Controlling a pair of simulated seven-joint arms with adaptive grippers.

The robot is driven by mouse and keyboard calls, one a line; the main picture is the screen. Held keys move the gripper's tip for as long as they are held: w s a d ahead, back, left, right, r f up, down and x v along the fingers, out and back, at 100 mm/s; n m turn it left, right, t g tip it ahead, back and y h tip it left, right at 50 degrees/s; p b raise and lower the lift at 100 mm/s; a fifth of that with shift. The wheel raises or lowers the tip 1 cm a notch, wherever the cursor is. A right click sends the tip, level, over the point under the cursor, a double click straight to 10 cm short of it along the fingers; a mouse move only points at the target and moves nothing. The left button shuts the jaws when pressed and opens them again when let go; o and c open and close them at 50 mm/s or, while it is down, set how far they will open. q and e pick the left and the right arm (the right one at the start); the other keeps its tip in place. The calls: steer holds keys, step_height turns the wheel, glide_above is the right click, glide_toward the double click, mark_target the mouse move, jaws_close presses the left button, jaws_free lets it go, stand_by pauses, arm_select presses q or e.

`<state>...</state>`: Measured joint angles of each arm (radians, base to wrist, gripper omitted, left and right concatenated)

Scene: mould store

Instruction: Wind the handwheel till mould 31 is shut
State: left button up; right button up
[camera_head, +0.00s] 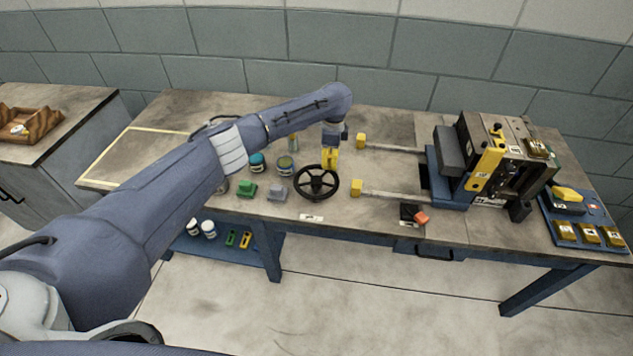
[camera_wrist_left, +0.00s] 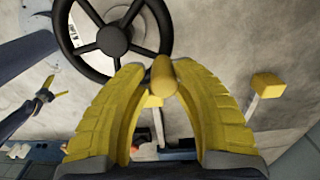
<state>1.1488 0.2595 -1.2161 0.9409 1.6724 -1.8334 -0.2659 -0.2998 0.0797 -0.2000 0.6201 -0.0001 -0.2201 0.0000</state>
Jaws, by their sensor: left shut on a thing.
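The black handwheel (camera_head: 317,182) lies on the bench with its spoked face up. Its rim and spokes also show in the left wrist view (camera_wrist_left: 113,41). My left gripper (camera_head: 330,168) reaches down at the wheel's far side. In the left wrist view its yellow fingers (camera_wrist_left: 161,78) are shut on the wheel's yellow knob (camera_wrist_left: 163,73). The mould (camera_head: 500,160) stands on the bench to the right, with a blue base and a yellow bar. I cannot read its number. My right gripper (camera_wrist_left: 52,90) shows small in the left wrist view, its yellow fingers apart and empty.
Two rails with yellow end blocks (camera_head: 356,188) run from near the wheel to the mould. An orange piece (camera_head: 422,217) lies near the front edge. A blue panel (camera_head: 585,222) is at far right.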

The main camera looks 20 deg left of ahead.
arm_select(q)
steer(key=o, duration=0.7)
steer(key=shift+s+d+f, duration=0.15)
steer(key=shift+s+d, duration=0.1)
steer(key=shift+d, duration=0.55)
steer(key=shift+c, duration=0.2)
steer(key=o, duration=0.4)
steer(key=shift+a, duration=0.3)
steer(key=shift+c, duration=0.2)
steer(key=shift+w, duration=0.1)
step_height(320, 180, up, 9)
steer(key=shift+a, duration=0.1)
